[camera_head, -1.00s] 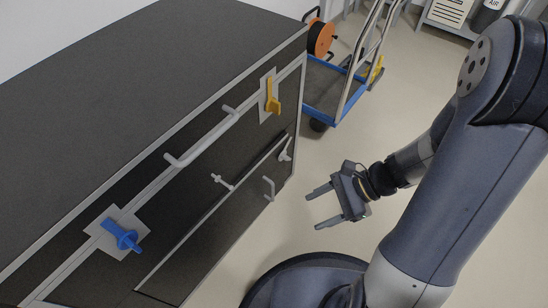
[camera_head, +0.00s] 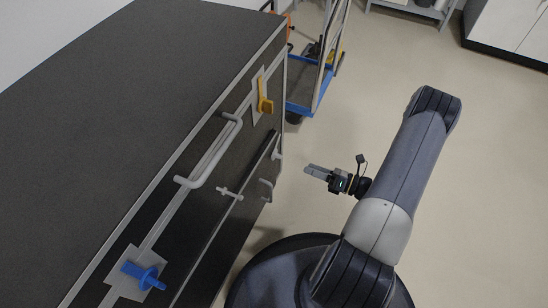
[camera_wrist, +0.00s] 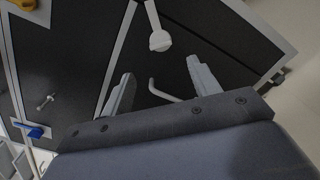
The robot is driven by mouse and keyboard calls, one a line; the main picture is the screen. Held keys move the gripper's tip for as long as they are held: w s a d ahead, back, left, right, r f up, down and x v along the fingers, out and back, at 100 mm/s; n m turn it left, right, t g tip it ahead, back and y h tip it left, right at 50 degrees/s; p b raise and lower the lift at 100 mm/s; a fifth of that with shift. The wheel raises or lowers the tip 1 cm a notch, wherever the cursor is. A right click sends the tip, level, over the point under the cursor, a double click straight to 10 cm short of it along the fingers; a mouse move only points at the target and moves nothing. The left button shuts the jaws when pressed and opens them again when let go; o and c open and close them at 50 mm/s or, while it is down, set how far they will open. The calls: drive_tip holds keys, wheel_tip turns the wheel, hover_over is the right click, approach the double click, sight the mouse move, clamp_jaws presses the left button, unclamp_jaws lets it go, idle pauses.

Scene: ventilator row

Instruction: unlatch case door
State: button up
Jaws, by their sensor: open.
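The dark case (camera_head: 105,105) fills the left of the head view. A yellow latch lever (camera_head: 265,97) on a grey plate points down at its far end, and a blue latch knob (camera_head: 145,275) sits at its near end. Lower down, a grey lever (camera_head: 278,147) is on the door front, with a small bent handle (camera_head: 267,190) below it. My gripper (camera_head: 307,170) is open and empty, apart from the case, pointing at its front. In the wrist view the grey lever (camera_wrist: 158,40) with its round end lies just beyond the fingertips (camera_wrist: 158,70), and the bent handle (camera_wrist: 158,88) shows between the fingers.
A long grey bar handle (camera_head: 212,155) and a small T-shaped handle (camera_head: 229,194) stick out from the case front. A blue trolley (camera_head: 308,100) stands beyond the far end. Shelving (camera_head: 415,12) is at the back. The floor (camera_head: 490,170) to the right is clear.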

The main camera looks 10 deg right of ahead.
drive_tip(key=b+x, duration=0.2)
drive_tip(key=x, duration=0.8)
drive_tip(key=shift+w+a, duration=0.25)
drive_tip(key=shift+w, duration=0.05)
drive_tip(key=shift+c, duration=0.4)
clamp_jaws()
